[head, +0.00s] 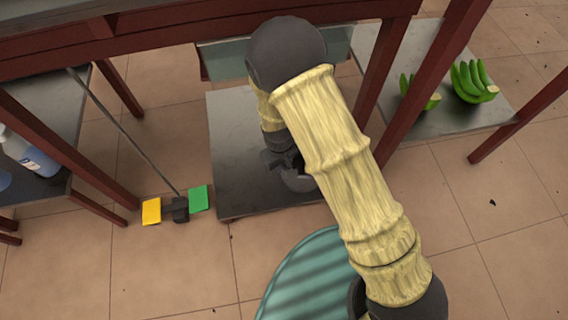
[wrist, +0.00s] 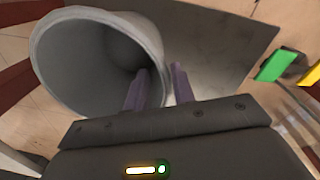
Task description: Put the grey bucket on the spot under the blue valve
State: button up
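The grey bucket (head: 299,182) stands on a dark grey slab on the floor, mostly hidden behind my arm in the head view. In the wrist view the bucket (wrist: 75,60) shows large at the left, its mouth facing the camera. My gripper (head: 282,163) points down at the bucket. In the wrist view the gripper (wrist: 162,75) has its two fingers apart, one over the bucket's mouth and one outside, with the rim between them. A gap shows between the fingers. The blue valve and the spot under it cannot be made out in either view.
The grey slab (head: 235,150) lies among dark red frame legs (head: 385,70). A yellow pedal (head: 151,211) and a green pedal (head: 199,198) stand at its left. Green bananas (head: 472,80) lie on a grey board at right. Tiled floor is clear at right.

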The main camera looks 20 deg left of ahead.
notch_tip(320, 180, up, 8)
jog(key=p, duration=0.4)
jog(key=shift+s+a+f, duration=0.15)
jog(key=shift+s, duration=0.1)
jog(key=s+d+r+p, duration=0.2)
jog(key=s+d, duration=0.4)
jog(key=s, duration=0.4)
jog(key=shift+s+d+p, duration=0.15)
jog(key=shift+p, duration=0.4)
dwell(0.5)
